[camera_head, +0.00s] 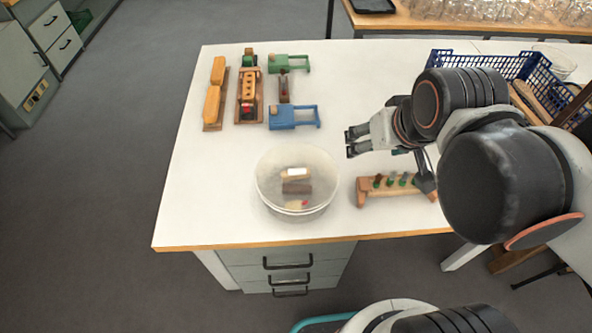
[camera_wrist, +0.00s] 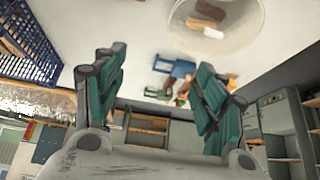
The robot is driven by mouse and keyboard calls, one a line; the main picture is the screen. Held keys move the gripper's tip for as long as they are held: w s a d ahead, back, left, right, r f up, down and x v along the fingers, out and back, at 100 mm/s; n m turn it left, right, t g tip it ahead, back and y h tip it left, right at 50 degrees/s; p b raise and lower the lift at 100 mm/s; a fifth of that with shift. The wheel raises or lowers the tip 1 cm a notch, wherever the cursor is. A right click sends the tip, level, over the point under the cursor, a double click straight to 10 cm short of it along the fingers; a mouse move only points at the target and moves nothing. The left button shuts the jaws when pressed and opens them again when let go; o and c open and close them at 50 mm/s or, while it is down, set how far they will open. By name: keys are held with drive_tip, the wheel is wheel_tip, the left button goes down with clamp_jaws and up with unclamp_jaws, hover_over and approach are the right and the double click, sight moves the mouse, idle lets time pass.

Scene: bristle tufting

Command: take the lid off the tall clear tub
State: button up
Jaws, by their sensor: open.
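A round clear tub (camera_head: 270,196) stands near the front edge of the white table in the head view. Several small wooden and dark pieces show inside it. Whether a clear lid covers it cannot be told. It also shows at the top right of the wrist view (camera_wrist: 240,38). My gripper (camera_head: 350,143) is open and empty, above the table to the right of and behind the tub, apart from it. Its two fingers stand wide apart in the wrist view (camera_wrist: 160,62). Another clear round container (camera_head: 556,62) is partly hidden behind the blue crate.
A wooden rack with pegs (camera_head: 392,192) lies right of the tub. Wooden blocks (camera_head: 213,95), a brown block with round spots (camera_head: 249,98), and green (camera_head: 290,63) and blue (camera_head: 296,116) fixtures stand at the back left. A blue crate (camera_head: 500,62) is at the back right. The table's left front is clear.

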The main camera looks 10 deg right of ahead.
drive_tip(key=w, duration=0.1)
drive_tip(key=g+p, duration=0.6)
drive_tip(key=p, duration=0.2)
hover_over(297, 170)
wheel_tip(297, 170, down, 6)
drive_tip(key=f+b, duration=0.2)
drive_tip(key=f, duration=0.1)
drive_tip(key=f+b, duration=0.4)
drive_tip(key=f, duration=0.1)
drive_tip(key=shift+s+d+f+b, duration=0.2)
drive_tip(key=shift+d+f+b, duration=0.1)
drive_tip(key=shift+d+f, duration=0.05)
drive_tip(key=shift+w+a+f+b, duration=0.2)
drive_tip(key=shift+f+b, duration=0.7)
drive_tip(key=shift+f, duration=0.5)
drive_tip(key=shift+w+a+f+b, duration=0.15)
drive_tip(key=shift+f+b, duration=0.75)
drive_tip(key=shift+f, duration=0.45)
drive_tip(key=shift+s, duration=0.1)
drive_tip(key=shift+r, duration=0.1)
drive_tip(key=c, duration=1)
